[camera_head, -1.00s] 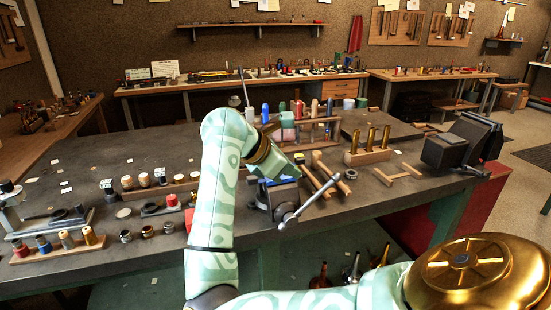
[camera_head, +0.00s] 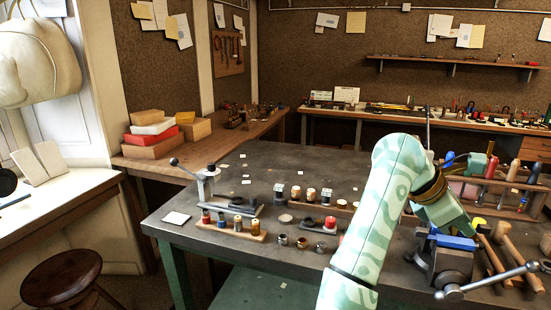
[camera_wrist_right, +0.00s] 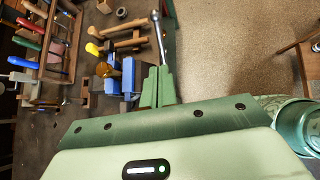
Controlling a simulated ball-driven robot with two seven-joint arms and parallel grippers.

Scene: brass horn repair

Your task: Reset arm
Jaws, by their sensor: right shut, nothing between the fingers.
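My right arm, mint green with pale swirls, rises from the bottom of the head view and bends down at a brass-coloured wrist. My right gripper (camera_head: 466,228) is over the bench, right beside the vise (camera_head: 452,266) with blue jaws. In the right wrist view the two green fingers (camera_wrist_right: 157,88) are together and empty, beside the blue-jawed vise (camera_wrist_right: 122,80). I cannot tell whether they touch the vise. My left gripper is not in view.
The dark workbench (camera_head: 265,165) carries a small lever press (camera_head: 207,187), a wooden rack of small bottles (camera_head: 233,229) and mallets (camera_head: 495,252). A tool rack (camera_head: 500,185) stands behind my gripper. A round stool (camera_head: 62,277) stands at the lower left. The bench's back left is mostly clear.

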